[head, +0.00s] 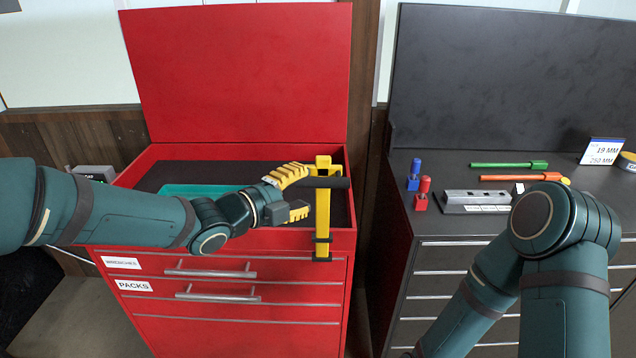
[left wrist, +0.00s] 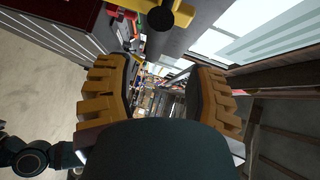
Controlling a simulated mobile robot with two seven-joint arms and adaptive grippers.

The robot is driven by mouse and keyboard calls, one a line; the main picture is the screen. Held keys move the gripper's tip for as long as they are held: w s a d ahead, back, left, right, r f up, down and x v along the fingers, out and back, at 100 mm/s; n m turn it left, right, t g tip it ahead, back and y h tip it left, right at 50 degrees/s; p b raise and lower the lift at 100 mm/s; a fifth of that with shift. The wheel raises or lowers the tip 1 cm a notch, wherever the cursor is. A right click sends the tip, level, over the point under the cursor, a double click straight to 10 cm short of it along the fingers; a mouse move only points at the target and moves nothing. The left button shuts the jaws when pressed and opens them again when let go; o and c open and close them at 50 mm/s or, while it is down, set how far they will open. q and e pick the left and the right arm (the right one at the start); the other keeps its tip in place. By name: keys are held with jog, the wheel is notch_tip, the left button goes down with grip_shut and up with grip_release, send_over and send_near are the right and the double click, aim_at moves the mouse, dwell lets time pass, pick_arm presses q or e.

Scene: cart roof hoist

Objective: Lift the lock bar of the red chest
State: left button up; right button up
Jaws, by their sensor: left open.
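The red chest (head: 200,260) stands in the head view with its lid raised. The yellow lock bar (head: 323,225) stands upright on its front right, with a black handle (head: 330,183) sticking out across its upper part. My left gripper (head: 304,193) is open just left of the bar, with one finger above the other, close to the handle. The head view does not show whether they touch. In the left wrist view a yellow part with a round black end (left wrist: 160,18), likely the bar and handle, lies at the top edge, with nothing between the fingers. My right gripper is not visible.
A teal tray (head: 200,189) lies inside the chest. A dark cabinet (head: 460,235) stands to the right, holding a grey metal block (head: 475,200), blue and red pieces, green (head: 505,165) and orange pens, and a small sign (head: 602,151). My right arm is in front of it.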

pick_arm(q)
jog(key=shift+v, duration=2.3)
notch_tip(320, 180, down, 22)
jog(key=s+a+n+g+y, duration=0.1)
jog(key=s+n+g+y, duration=0.2)
jog(key=n, duration=1.1)
jog(key=s+a+f+n+g+y, duration=0.1)
jog(key=s+f+n+g+y, duration=0.3)
jog(key=s+f+n, duration=0.9)
notch_tip(320, 180, down, 6)
jog(key=s+g, duration=0.2)
jog(key=g, duration=0.1)
jog(key=shift+r+y, duration=0.25)
jog(key=shift+y, duration=0.15)
